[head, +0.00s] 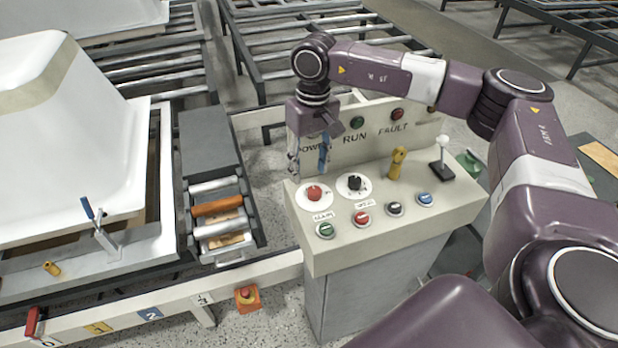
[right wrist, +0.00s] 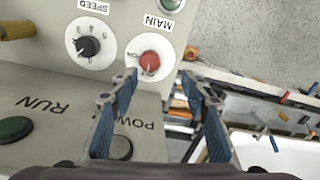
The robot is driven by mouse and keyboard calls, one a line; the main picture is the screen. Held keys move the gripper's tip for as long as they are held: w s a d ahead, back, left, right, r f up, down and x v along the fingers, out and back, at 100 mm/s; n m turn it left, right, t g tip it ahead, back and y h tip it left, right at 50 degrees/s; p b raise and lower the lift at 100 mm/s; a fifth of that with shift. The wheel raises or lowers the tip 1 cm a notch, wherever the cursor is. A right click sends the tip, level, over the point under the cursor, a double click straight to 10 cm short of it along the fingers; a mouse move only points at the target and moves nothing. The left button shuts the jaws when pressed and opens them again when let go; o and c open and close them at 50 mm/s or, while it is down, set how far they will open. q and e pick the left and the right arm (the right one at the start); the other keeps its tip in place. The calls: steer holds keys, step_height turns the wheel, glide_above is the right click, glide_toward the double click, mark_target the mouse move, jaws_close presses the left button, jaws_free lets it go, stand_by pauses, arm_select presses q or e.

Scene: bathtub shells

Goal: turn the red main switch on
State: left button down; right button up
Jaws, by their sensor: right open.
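The red main switch (head: 314,193) is a round red knob on a white dial on the sloped top of the control console (head: 440,215). In the right wrist view the red knob (right wrist: 149,62) shows just beyond the fingertips, close to the MAIN label. My right gripper (head: 308,168) points down above the console's left part, near the back panel and just behind the red switch. In the right wrist view its two blue-padded fingers (right wrist: 158,77) are spread apart with nothing between them. They look clear of the knob. My left gripper is not in view.
The black SPEED knob (head: 355,183) is right of the red switch. A yellow lever (head: 397,163), a white-topped joystick (head: 443,145) and several buttons share the console top. The lettered back panel (head: 350,152) rises behind.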

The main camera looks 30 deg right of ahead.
mark_target(315, 189)
steer(key=shift+d+r, duration=0.15)
steer(key=shift+d, duration=0.6)
steer(key=shift+s+d+f, duration=0.1)
steer(key=shift+f, duration=0.2)
step_height(315, 189, down, 7)
steer(key=shift+r+p, duration=0.1)
steer(key=shift+p, duration=1.1)
steer(key=shift+c, duration=0.8)
steer(key=c, duration=1)
